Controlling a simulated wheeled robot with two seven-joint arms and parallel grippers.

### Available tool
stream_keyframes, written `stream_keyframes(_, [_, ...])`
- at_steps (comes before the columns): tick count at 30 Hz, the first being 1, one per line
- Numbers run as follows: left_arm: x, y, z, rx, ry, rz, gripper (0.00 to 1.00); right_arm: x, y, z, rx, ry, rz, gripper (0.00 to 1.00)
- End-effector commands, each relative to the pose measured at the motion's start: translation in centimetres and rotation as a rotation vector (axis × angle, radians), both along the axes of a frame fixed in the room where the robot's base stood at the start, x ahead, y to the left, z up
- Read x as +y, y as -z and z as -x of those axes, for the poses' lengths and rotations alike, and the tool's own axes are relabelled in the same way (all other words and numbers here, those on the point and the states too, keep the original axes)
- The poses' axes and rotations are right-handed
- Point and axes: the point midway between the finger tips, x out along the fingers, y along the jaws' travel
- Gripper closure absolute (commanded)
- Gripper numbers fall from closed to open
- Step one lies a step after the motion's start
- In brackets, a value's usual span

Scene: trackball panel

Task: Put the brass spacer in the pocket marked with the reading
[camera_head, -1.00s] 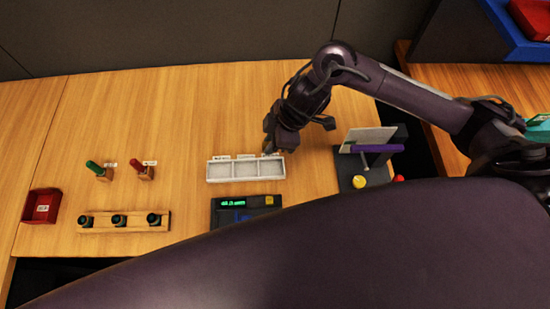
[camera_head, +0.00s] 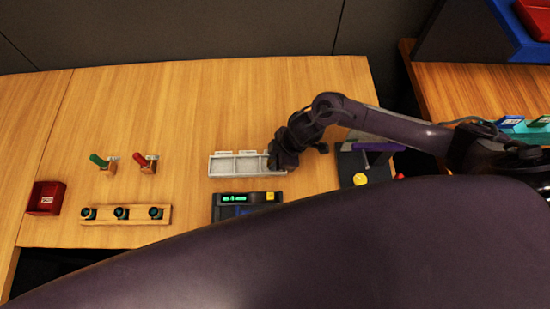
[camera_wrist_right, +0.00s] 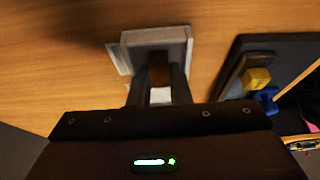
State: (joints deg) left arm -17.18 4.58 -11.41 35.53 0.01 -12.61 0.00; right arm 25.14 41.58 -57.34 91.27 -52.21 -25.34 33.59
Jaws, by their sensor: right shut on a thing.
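The white three-pocket tray (camera_head: 222,176) lies on the wooden table, with small label tabs along its far edge. My right gripper (camera_head: 277,166) is over its right end pocket and hides most of it. In the right wrist view the right gripper (camera_wrist_right: 159,88) is shut on the brownish brass spacer (camera_wrist_right: 159,68), which is at or just above that pocket of the tray (camera_wrist_right: 178,36). I cannot tell whether it touches the floor. The dark meter (camera_head: 218,213) in front of the tray shows a green reading (camera_head: 234,198), too small to read surely. My left gripper is not in view.
A red bin (camera_head: 46,198), a wooden rack (camera_head: 103,214) with several dark knobs, and green (camera_head: 98,160) and red (camera_head: 140,160) levers stand left. A dark fixture with a yellow button (camera_head: 360,180) is right of the tray. The table behind the tray is clear.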

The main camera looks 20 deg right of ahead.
Motion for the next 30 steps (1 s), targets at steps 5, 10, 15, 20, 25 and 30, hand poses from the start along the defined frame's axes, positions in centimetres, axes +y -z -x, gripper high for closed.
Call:
stream_keyframes(5, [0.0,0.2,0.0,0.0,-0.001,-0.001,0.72,0.0,0.3,0.0,0.0,0.001,0.0,1.0])
stream_keyframes(10, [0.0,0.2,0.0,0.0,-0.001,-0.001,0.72,0.0,0.3,0.0,0.0,0.001,0.0,0.74])
stream_keyframes(15, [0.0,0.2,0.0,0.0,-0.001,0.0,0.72,0.0,0.2,0.0,0.0,0.001,0.0,0.74])
stream_keyframes(20, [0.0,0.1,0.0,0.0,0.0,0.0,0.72,-0.3,-0.7,0.0,-0.002,0.002,-0.001,0.74])
stream_keyframes(25, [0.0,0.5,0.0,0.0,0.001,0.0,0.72,-1.4,-3.4,0.2,-0.004,0.002,0.0,0.74])
stream_keyframes(30, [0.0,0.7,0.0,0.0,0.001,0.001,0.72,-2.3,-5.8,0.6,-0.002,0.001,0.0,0.74])
